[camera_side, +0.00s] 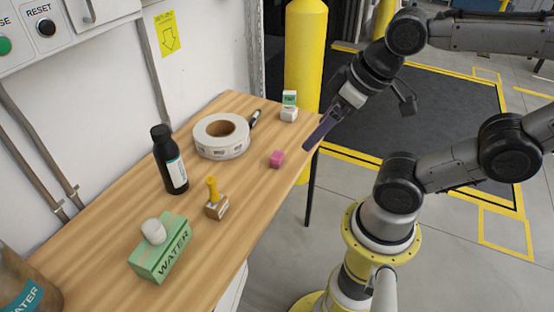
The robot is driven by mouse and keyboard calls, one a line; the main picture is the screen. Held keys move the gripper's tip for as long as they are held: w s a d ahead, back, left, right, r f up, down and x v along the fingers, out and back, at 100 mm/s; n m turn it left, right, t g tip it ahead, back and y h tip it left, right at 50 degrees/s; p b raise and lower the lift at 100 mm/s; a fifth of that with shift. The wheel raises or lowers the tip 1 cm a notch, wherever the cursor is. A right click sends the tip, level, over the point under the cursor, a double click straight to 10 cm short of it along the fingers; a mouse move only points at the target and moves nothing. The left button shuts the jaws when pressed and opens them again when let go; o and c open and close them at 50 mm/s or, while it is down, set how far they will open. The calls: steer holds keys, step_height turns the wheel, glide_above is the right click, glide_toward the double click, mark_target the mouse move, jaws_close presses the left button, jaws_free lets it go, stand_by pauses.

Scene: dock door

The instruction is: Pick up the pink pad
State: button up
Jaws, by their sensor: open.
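The pink pad (277,159) is a small pink block lying on the wooden table (215,262) near its right edge. My gripper (308,147) is to the right of the pad, by the table's right edge, pointing down and to the left. Its purple fingers are apart from the pad and hold nothing that I can see. The gap between the fingers is hard to make out from this side.
A label roll (208,143), a dark pen (255,117) and a green-and-white small box (289,107) lie behind the pad. A black bottle (167,160), a yellow-handled stamp (216,207), a green water carton (157,257) and a white cap-like piece (153,231) stand to the left.

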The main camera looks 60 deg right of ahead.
steer(key=shift+c, duration=0.6)
